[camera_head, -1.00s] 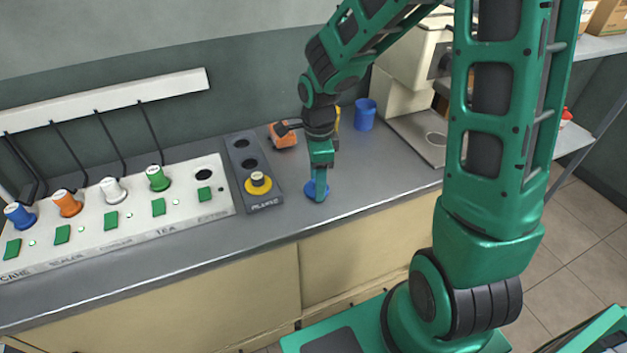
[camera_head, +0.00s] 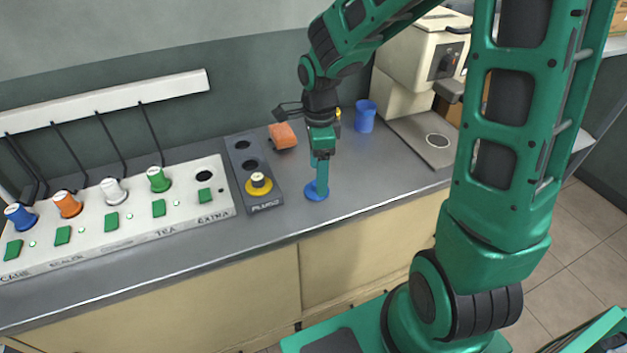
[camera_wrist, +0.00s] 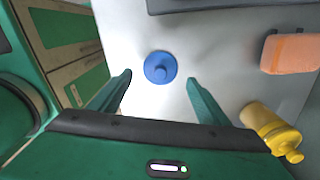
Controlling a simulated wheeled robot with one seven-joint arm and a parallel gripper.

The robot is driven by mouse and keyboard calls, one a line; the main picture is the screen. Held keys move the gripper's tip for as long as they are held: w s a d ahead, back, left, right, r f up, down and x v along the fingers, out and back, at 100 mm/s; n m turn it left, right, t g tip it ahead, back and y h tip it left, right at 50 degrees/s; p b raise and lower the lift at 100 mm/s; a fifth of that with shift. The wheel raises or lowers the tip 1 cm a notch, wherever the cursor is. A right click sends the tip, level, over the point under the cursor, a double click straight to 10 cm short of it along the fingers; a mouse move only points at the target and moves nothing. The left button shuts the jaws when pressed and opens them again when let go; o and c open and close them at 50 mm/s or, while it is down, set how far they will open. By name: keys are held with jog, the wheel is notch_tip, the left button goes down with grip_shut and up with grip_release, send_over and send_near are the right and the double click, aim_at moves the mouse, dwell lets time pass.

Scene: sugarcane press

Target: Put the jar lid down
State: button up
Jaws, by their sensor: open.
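The blue jar lid (camera_head: 316,191) lies flat on the grey counter near its front edge, knob upward. It also shows in the wrist view (camera_wrist: 160,67), beyond and between my fingertips. My gripper (camera_head: 320,178) is just above the lid in the head view. In the wrist view my gripper (camera_wrist: 159,78) is open, with a finger on each side of the lid and clear gaps between. A blue open jar (camera_head: 365,116) stands further back on the counter, to the right of my gripper.
A dark panel (camera_head: 240,146) with a yellow knob is to the left. A cream machine (camera_head: 418,70) stands at the back right. The counter around the lid is clear.

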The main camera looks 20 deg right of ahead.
notch_tip(320, 180, up, 8)
jog(key=s+d+r+n, duration=0.3)
jog(key=s+d+n, duration=0.4)
jog(key=s+d, duration=0.4)
jog(key=s+d+f+n, duration=0.1)
jog(key=s+d+n, duration=0.4)
jog(key=s, duration=0.7)
jog(key=n, duration=0.2)
jog(key=shift+s+n, duration=0.15)
jog(key=shift+n, duration=0.15)
jog(key=shift+d, duration=0.15)
